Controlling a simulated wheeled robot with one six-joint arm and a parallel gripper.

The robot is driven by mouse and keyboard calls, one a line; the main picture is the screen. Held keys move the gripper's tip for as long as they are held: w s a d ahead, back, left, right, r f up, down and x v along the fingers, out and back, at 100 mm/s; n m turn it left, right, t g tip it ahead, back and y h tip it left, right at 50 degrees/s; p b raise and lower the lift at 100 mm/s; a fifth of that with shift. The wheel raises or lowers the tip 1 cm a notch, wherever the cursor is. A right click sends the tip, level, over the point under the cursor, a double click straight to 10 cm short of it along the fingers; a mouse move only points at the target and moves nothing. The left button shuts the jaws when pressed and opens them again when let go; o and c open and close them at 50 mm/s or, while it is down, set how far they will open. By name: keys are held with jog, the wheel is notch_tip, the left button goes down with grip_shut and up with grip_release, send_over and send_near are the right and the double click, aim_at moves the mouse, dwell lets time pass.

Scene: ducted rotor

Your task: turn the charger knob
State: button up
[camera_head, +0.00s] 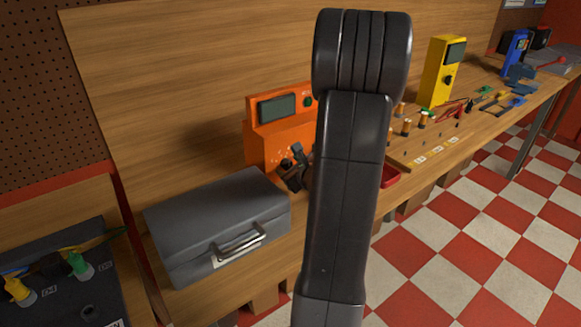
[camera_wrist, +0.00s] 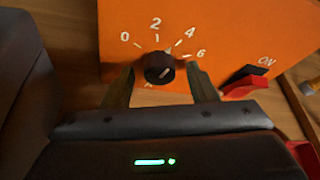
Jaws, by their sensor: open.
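The charger (camera_head: 264,147) is an orange box with a dark screen, standing on the bench against the wooden back panel. My arm hides its right part in the head view. Its orange face (camera_wrist: 225,35) fills the upper wrist view, with white marks 0, 2, 4 and 6. The charger knob (camera_wrist: 159,67) is round and black with a pale pointer line, below these marks. My gripper (camera_wrist: 160,80) is open, with one finger on each side of the knob. I cannot tell whether the fingers touch it. In the head view my gripper (camera_head: 296,165) is at the charger's front.
A grey toolbox (camera_head: 215,225) stands left of the charger. A red switch (camera_wrist: 244,87) marked ON is right of the knob. A yellow device (camera_head: 441,72) and several small parts lie further right. A red tray (camera_head: 391,178) is partly behind my arm.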

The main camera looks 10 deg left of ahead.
jog(key=c, duration=1)
jog(key=shift+o, duration=0.2)
jog(key=shift+m+g+p, duration=0.3)
jog(key=shift+m+p, duration=0.1)
jog(key=shift+m, duration=0.1)
jog(key=shift+y, duration=0.3)
jog(key=o, duration=1)
jog(key=shift+c, duration=0.2)
jog(key=shift+s+d, duration=0.1)
